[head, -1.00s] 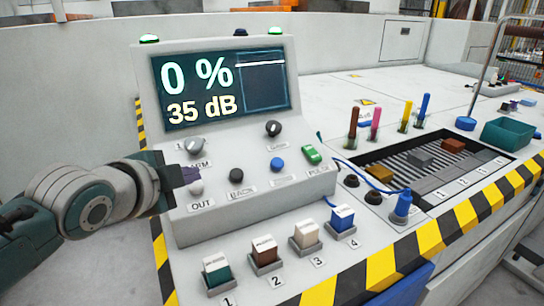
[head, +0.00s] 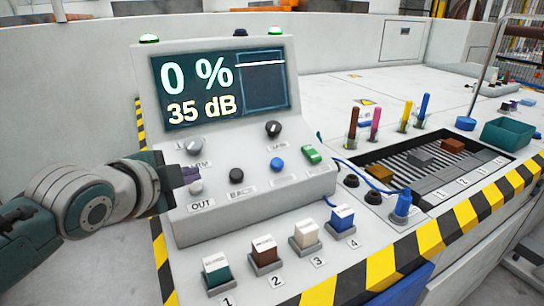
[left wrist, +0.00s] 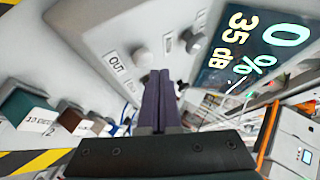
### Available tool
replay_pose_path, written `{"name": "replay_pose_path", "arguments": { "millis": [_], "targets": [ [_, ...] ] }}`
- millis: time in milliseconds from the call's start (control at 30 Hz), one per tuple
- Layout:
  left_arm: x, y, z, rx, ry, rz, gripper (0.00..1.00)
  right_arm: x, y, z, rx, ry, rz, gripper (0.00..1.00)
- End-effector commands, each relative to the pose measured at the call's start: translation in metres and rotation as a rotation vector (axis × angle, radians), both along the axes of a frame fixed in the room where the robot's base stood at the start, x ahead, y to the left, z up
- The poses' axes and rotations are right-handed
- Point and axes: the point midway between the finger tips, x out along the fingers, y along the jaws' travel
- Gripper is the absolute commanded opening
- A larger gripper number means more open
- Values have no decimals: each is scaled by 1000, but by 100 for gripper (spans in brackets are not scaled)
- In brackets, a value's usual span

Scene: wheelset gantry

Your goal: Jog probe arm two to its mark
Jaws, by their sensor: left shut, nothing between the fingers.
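The console (head: 255,200) has a screen (head: 222,88) reading "0 %" and "35 dB". A pale button (head: 196,187) sits above the label OUT, and a black button (head: 236,175) sits above BACK. My left gripper (head: 190,174) is shut and empty, its purple fingertips in front of the panel by the OUT button. In the left wrist view the shut fingers (left wrist: 160,85) point at the panel, with the OUT label (left wrist: 118,65) to their left. Whether they touch is unclear. My right gripper is out of view.
A blue button (head: 277,164), a green switch (head: 312,155) and another knob (head: 273,128) are on the panel. Several numbered blocks, one with a blue side (head: 342,220), stand along the front. A ribbed tray (head: 440,165) and coloured probes (head: 375,124) are at right.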

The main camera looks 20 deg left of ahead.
Motion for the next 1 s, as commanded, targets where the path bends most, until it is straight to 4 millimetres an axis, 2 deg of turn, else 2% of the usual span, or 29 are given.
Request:
{"name": "replay_pose_path", "arguments": {
  "millis": [300,1000],
  "targets": [
    [3,3,-8,0,0,0,0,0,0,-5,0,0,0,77],
    [4,4,-12,1,0,0,0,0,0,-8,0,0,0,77]
  ]
}}
